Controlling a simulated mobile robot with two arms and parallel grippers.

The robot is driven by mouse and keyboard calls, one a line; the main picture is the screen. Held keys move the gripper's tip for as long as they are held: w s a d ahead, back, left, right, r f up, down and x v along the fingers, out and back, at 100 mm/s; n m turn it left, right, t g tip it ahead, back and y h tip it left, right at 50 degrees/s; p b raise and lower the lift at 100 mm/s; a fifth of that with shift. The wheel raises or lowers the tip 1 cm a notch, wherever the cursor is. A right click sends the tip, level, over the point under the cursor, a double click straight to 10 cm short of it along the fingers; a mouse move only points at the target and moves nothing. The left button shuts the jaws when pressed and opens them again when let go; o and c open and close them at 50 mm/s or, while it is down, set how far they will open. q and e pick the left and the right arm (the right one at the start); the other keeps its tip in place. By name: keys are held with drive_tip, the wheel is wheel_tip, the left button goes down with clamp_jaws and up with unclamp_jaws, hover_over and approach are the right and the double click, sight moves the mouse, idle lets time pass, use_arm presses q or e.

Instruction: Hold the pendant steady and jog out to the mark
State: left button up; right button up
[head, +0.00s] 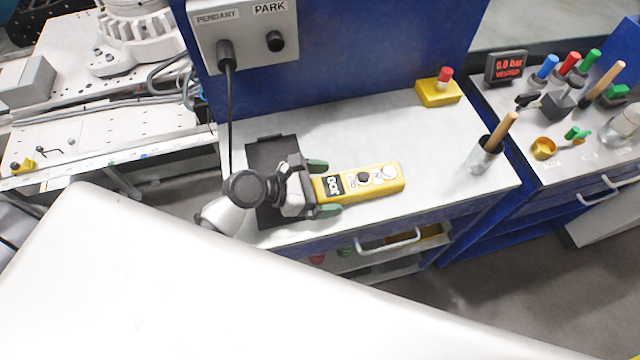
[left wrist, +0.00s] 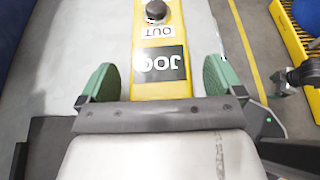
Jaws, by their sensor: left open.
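The yellow pendant (head: 385,180) lies on the light grey bench top, with a black JOG label, an OUT label and round knobs on its face. My left gripper (head: 323,188) is open, with its two green fingertips on either side of the pendant's near end. In the left wrist view the pendant (left wrist: 160,82) runs between the open green fingers, with a gap on each side. A dark mat (head: 262,155) lies under and beside my left gripper. The mark cannot be made out. My right gripper is not in view.
A grey box (head: 243,35) labelled PENDANT and PARK has a black cable plugged in, hanging down to the bench. A yellow box with a red button (head: 438,92) and a metal cup with a wooden handle (head: 484,158) stand on the bench. A robot base (head: 135,45) stands at left.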

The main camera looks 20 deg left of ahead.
use_arm(q)
drive_tip(key=c, duration=1.3)
drive_tip(key=shift+c, duration=0.4)
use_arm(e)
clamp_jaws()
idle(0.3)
